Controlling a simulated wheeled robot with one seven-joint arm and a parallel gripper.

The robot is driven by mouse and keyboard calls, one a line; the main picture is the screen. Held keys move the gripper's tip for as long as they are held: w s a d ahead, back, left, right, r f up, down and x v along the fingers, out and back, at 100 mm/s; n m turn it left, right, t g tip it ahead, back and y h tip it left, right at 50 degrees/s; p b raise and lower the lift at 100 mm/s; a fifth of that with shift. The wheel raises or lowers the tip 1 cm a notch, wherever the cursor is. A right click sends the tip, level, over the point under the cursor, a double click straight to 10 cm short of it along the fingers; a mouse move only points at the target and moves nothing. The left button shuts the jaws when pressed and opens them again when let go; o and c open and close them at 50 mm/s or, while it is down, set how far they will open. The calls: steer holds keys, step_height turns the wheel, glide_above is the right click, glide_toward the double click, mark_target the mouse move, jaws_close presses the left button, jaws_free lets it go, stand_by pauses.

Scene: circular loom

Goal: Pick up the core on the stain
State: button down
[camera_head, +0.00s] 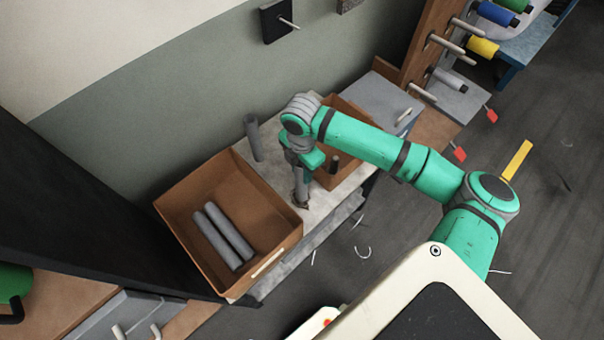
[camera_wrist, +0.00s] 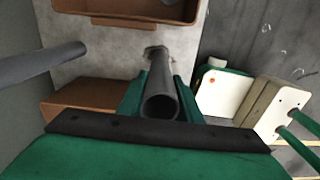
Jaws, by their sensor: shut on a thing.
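My gripper (camera_head: 303,168) is shut on a grey tubular core (camera_head: 301,187), which is upright. In the wrist view, the core (camera_wrist: 160,98) sits between the two green fingers (camera_wrist: 159,93), its open upper end facing the camera. The core's lower end is at a dark stain (camera_head: 300,204) on the pale worktop. The stain also shows in the wrist view (camera_wrist: 153,52), partly hidden by the core. I cannot tell whether the core touches the worktop. Another grey core (camera_head: 254,138) stands near the wall and shows in the wrist view (camera_wrist: 40,64).
A large brown bin (camera_head: 178,200) at left holds two lying cores (camera_head: 222,235). A grey box (camera_head: 385,95) and a pegged rack (camera_head: 430,40) stand farther right.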

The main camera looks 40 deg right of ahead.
steer(key=s+r, duration=1.1)
steer(key=s, duration=0.3)
steer(key=shift+d, duration=0.25)
steer(key=c, duration=2.2)
jaws_free()
jaws_close()
steer(key=shift+f, duration=0.1)
